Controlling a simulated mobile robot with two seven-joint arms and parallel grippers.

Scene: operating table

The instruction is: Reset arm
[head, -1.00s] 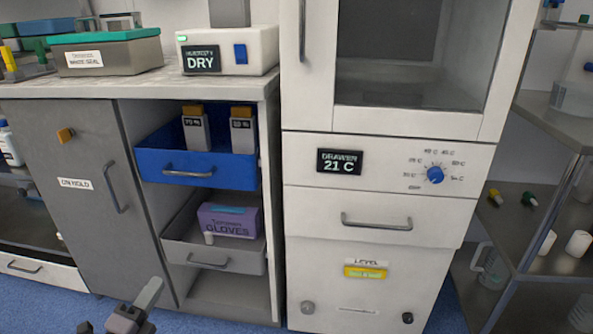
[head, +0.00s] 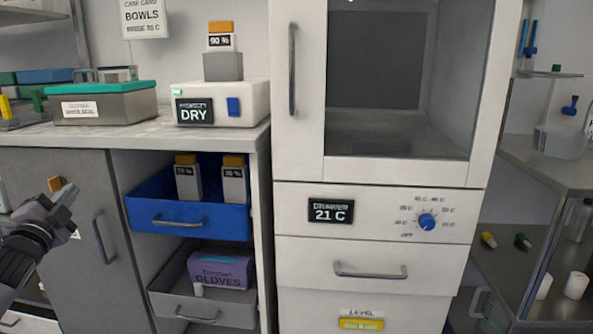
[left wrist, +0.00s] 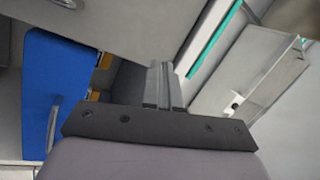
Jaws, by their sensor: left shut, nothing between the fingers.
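My left gripper (head: 64,193) is at the left of the head view, in front of the grey cabinet door (head: 62,165). Its fingers are shut with nothing between them. In the left wrist view my gripper (left wrist: 163,85) shows from behind, fingers together and empty. The blue drawer (left wrist: 50,95) is to its left there. My right gripper is in no view.
The blue drawer (head: 225,219) stands pulled out with two orange-capped bottles. Below it a grey drawer (head: 180,308) holds a purple glove box (head: 222,269). The white warming cabinet (head: 370,266) is at centre. A side shelf (head: 560,170) is at right.

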